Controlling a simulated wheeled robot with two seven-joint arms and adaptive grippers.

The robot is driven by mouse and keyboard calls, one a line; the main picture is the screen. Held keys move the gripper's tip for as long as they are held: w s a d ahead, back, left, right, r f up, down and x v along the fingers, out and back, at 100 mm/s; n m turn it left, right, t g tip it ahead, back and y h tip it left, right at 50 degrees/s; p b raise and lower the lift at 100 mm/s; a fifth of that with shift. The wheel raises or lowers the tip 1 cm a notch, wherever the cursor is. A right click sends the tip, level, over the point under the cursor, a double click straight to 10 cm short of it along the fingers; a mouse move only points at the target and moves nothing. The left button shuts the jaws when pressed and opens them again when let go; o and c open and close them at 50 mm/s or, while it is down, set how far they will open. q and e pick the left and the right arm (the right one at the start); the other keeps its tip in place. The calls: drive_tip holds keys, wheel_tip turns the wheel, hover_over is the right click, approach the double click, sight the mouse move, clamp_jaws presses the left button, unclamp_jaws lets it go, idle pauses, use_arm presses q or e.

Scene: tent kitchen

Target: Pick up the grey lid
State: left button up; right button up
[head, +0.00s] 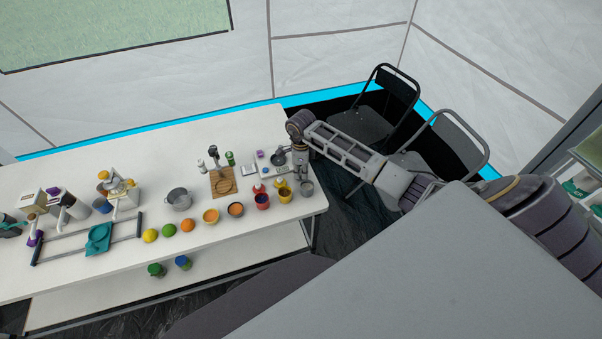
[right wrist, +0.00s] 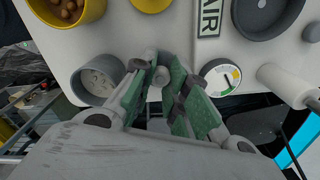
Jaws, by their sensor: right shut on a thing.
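My right gripper (head: 300,164) is above the right end of the white table in the head view. In the right wrist view, its green fingers (right wrist: 166,84) are closed on a small light-grey piece (right wrist: 166,68), seemingly part of the grey lid. Most of the held thing is hidden between the fingers, and I cannot make out its full shape. A grey pot (head: 179,199) stands open on the table, left of the gripper. My left gripper is not in view.
Beside the gripper stand a grey cup (right wrist: 98,80), a round gauge (right wrist: 220,77) and a dark round dish (right wrist: 266,14). Yellow and red cups (head: 262,201) and fruit line the table front. Folding chairs (head: 388,106) stand beyond its right end. The table's back left is clear.

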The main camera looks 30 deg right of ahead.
sight(301, 172)
wheel_tip(301, 172, up, 10)
drive_tip(key=b, duration=0.1)
drive_tip(key=shift+f, duration=0.25)
drive_tip(key=shift+r, duration=0.2)
idle(0.6)
